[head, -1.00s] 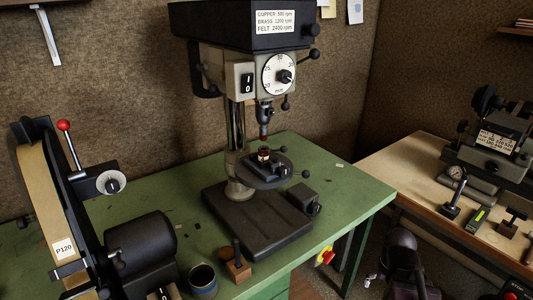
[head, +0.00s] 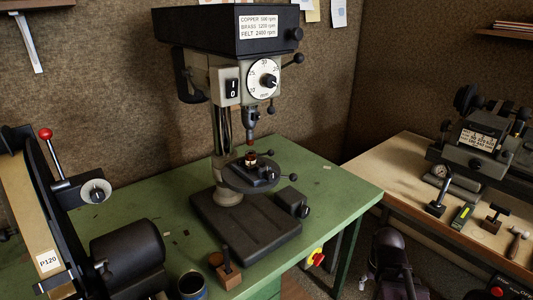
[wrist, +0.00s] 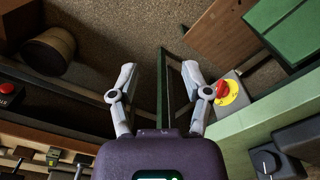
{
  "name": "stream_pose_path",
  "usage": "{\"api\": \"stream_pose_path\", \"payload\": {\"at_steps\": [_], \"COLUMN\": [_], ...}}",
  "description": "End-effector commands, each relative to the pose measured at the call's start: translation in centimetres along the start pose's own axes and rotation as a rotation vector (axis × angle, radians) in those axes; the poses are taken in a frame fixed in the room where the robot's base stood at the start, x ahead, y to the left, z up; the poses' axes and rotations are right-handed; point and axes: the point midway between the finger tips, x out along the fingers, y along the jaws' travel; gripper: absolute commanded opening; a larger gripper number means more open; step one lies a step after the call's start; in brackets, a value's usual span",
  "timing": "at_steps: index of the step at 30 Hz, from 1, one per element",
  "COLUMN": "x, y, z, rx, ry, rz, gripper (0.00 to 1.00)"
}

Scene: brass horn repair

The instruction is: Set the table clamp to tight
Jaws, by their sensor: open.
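The drill press (head: 228,100) stands on the green bench in the head view. Its round work table (head: 240,181) sits on the column above the black base, with a small vise (head: 258,173) on top. Dark ball-ended handles show at the table's edge, one behind (head: 269,153) and one at the right (head: 293,177). I cannot tell which is the table clamp or how it is set. My gripper (wrist: 160,72) is open and empty in the wrist view, with floor and bench legs beyond it. It is well away from the work table.
A belt sander (head: 125,250) stands at the left of the green bench (head: 330,190). A red switch on a yellow plate (head: 317,257) sits at the bench's front, also near my right finger in the wrist view (wrist: 226,91). A wooden bench (head: 410,170) with tools is at the right.

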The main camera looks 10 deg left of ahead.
Motion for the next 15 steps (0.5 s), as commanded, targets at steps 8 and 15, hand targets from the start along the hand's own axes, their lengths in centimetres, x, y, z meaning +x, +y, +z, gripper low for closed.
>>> {"api": "stream_pose_path", "payload": {"at_steps": [8,15], "x": [-2.2,-5.4], "y": [0.0,0.0], "z": [-0.3,-0.7], "rx": [0.000,0.000], "ry": [0.006,0.016], "rz": [0.000,0.000], "gripper": [0.00,0.00]}}
